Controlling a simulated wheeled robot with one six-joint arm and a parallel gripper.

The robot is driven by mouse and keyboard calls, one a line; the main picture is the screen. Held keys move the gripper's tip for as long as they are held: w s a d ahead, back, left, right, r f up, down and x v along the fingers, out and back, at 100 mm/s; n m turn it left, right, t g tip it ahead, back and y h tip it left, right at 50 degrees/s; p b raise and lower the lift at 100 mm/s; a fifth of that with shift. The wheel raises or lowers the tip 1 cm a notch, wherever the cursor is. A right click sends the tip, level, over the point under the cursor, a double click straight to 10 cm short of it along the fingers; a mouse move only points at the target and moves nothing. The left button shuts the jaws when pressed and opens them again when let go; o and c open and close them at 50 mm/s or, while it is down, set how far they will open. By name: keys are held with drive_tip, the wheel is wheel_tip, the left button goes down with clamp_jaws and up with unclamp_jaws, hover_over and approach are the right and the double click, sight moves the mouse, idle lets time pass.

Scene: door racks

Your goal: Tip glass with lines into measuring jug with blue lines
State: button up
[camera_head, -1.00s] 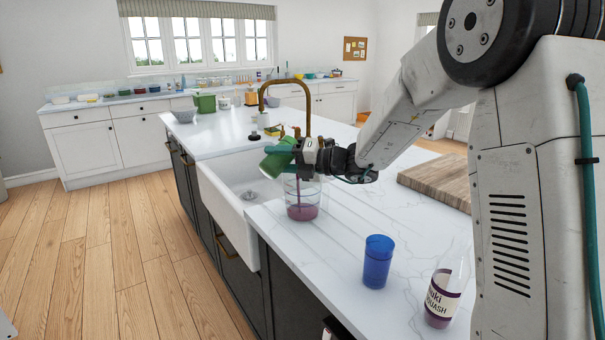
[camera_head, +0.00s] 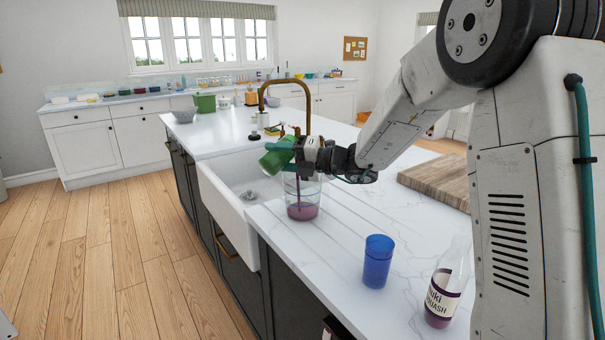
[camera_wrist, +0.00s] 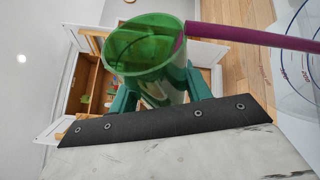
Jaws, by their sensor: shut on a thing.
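My gripper (camera_head: 303,153) is shut on a green see-through glass (camera_head: 277,155) and holds it tipped above the measuring jug. In the wrist view the glass (camera_wrist: 146,46) shows its open mouth, and a purple stream (camera_wrist: 250,37) runs from its rim towards the jug. Lines on the glass cannot be made out. The clear measuring jug (camera_head: 310,193) stands upright on the worktop beside the sink, with purple liquid (camera_head: 302,211) in its bottom. Its markings (camera_wrist: 304,72) show partly at the right of the wrist view.
A blue cup (camera_head: 377,262) and a squash bottle (camera_head: 443,290) stand on the worktop nearer to me. A wooden board (camera_head: 440,180) lies at the right. The white sink (camera_head: 225,205) and brass tap (camera_head: 307,105) are close to the glass. Worktop between jug and blue cup is clear.

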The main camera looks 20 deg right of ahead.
drive_tip(key=shift+r, duration=0.15)
drive_tip(key=shift+w+d+r+m+y, duration=0.45)
drive_tip(key=shift+d+m, duration=0.25)
drive_tip(key=shift+m, duration=0.3)
idle(0.9)
drive_tip(key=shift+w+d+f+m+t, duration=0.15)
drive_tip(key=shift+m+t, duration=0.15)
drive_tip(key=shift+m, duration=0.2)
drive_tip(key=shift+d+f+m+t, duration=0.1)
drive_tip(key=shift+m+t, duration=0.2)
drive_tip(key=shift+m, duration=0.2)
idle(0.6)
